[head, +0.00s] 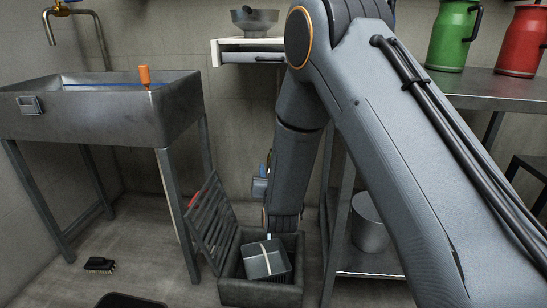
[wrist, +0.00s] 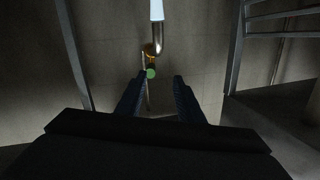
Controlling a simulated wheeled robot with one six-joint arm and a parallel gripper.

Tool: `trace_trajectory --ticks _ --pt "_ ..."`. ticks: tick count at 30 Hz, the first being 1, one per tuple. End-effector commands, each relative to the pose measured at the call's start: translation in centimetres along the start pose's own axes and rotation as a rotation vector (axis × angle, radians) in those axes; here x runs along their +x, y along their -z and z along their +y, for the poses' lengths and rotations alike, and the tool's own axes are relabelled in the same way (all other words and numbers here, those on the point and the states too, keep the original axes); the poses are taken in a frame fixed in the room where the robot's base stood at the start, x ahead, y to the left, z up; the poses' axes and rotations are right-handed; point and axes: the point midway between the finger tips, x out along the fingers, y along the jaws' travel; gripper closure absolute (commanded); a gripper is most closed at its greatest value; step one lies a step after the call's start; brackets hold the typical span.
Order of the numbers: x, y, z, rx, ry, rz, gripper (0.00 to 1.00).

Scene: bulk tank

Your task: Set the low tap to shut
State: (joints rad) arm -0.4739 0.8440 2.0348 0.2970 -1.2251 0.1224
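The low tap shows in the wrist view as a small brass body (wrist: 151,49) below a metal pipe (wrist: 158,36), with a round green end (wrist: 151,73). A thin pale bar shows beside it; I cannot tell its setting. My gripper (wrist: 158,79) is open, its two dark fingers apart and pointing toward the tap. The green end appears between the fingertips, a little left of middle, and nothing is visibly held. In the head view my arm hides most of this area; small blue and yellow parts show at its left edge, too small to tell.
A steel sink (head: 112,118) on legs stands left. Below my arm is a dark crate (head: 262,292) holding a grey strapped box (head: 264,260), with a slatted lid (head: 212,226) leaning open. A metal bucket (head: 369,226) stands on a low shelf right. A brush (head: 99,265) lies on the floor.

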Motion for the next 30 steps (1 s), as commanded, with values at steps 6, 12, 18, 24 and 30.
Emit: trace_trajectory --ticks 6,12,18,24,30 --pt "0.6 -0.5 1.7 0.000 -0.015 0.090 0.66" --pt "2.5 -0.3 2.0 0.000 -0.016 0.103 0.66" --pt "5.7 0.0 1.9 0.000 -0.015 0.102 0.66" --pt "7.8 0.2 1.7 -0.001 -0.013 0.100 0.66" --pt "8.3 0.3 1.6 -0.001 -0.012 0.098 0.66"
